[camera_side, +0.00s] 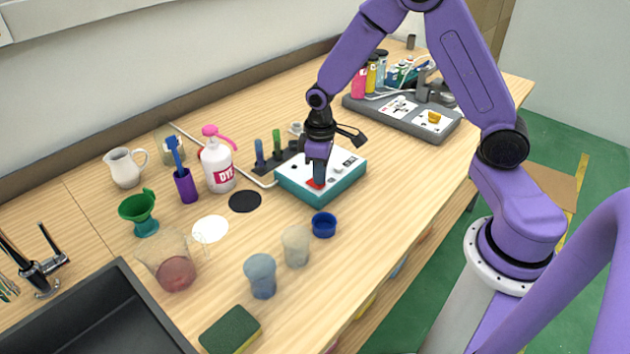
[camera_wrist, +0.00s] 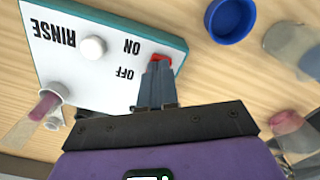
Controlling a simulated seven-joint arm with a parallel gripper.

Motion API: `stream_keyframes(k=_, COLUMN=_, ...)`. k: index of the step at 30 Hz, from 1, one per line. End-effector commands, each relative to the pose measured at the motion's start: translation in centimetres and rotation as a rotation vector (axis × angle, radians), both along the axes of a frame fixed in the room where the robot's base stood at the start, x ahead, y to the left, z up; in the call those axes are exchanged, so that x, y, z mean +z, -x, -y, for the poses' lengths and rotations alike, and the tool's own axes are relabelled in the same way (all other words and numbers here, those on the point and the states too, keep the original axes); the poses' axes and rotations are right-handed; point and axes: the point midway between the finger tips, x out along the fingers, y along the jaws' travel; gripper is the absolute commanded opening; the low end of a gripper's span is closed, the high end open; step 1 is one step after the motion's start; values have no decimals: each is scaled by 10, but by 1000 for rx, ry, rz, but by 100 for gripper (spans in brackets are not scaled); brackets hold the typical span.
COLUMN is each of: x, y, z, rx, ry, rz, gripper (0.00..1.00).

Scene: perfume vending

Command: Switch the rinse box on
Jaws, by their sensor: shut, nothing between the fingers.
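The rinse box (camera_side: 290,186) is a teal box with a white top, standing on the wooden table. In the wrist view its white top (camera_wrist: 75,75) carries RINSE, ON and OFF lettering, upside down, and a white round knob (camera_wrist: 93,47). A red switch (camera_wrist: 159,57) sits beside the ON and OFF words. My gripper (camera_side: 317,181) is shut and empty, pointing down at the switch. In the wrist view my fingertips (camera_wrist: 157,70) are at the red switch and hide its OFF side. I cannot tell whether they touch it or which way it is tipped.
A blue cup (camera_side: 323,224) stands just in front of the box. A rack with coloured vials (camera_side: 277,140) is behind it. A DYE pump bottle (camera_side: 217,165) and a black disc (camera_side: 245,201) are to the left. A grey device board (camera_side: 400,112) is behind right.

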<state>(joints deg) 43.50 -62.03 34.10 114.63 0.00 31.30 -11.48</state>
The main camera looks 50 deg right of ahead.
Motion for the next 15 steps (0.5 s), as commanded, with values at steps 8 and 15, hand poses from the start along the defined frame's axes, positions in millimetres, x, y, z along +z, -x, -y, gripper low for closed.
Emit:
stream_keyframes(k=8, x=-4, y=0, z=0, rx=0, ry=-1, rz=1, gripper=0)
stream_keyframes(k=15, x=-7, y=0, z=0, rx=0, ry=-1, rz=1, gripper=0)
